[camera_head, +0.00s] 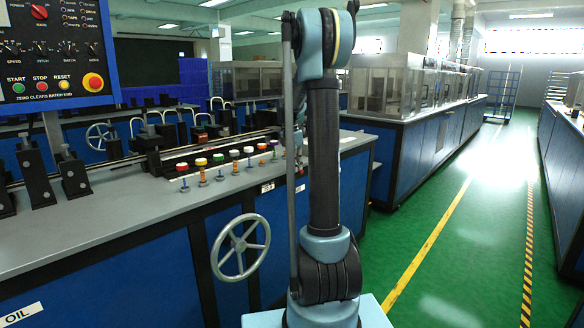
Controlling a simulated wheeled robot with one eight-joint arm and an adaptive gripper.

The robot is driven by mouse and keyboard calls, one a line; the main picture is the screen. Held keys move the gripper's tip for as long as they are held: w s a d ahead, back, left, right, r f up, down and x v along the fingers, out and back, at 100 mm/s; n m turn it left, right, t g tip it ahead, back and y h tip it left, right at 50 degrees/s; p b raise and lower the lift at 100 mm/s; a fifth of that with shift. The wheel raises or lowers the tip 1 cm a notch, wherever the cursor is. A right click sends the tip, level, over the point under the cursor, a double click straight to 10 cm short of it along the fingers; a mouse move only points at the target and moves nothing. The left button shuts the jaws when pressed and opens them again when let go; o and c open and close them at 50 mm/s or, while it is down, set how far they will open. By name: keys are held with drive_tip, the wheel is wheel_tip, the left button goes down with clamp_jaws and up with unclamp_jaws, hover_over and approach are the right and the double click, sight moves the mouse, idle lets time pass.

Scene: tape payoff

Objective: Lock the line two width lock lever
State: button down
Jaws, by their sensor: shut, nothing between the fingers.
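I cannot pick out the line two width lock lever, and no label for it is readable. Black upright clamp-like fixtures (73,174) stand on the left of the grey bench top (120,205). A row of small posts with coloured caps (218,158) stands along the bench's middle. A spoked handwheel (240,247) is on the bench's blue front. My arm rises in front of the bench and hides part of its right end. My gripper is not clearly visible.
A blue control panel (55,48) with knobs and start, stop and reset buttons stands at the upper left. Blue-based glazed cabinets (385,85) stand behind my arm. The green floor aisle (470,215) on the right is clear, with yellow and striped lines.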

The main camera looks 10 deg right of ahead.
drive_tip(key=shift+w+d+f, duration=0.15)
drive_tip(key=shift+f, duration=0.05)
drive_tip(key=shift+w+d+f+g+y, duration=0.15)
drive_tip(key=shift+d+f+g+y, duration=0.2)
drive_tip(key=shift+y, duration=0.25)
drive_tip(key=shift+a, duration=0.1)
drive_tip(key=w+d+r, duration=0.1)
drive_tip(key=w+r, duration=0.1)
drive_tip(key=r, duration=0.4)
drive_tip(key=w+d+r, duration=0.2)
drive_tip(key=r, duration=0.3)
drive_tip(key=shift+w+d+r, duration=0.25)
drive_tip(key=shift+w+r, duration=0.1)
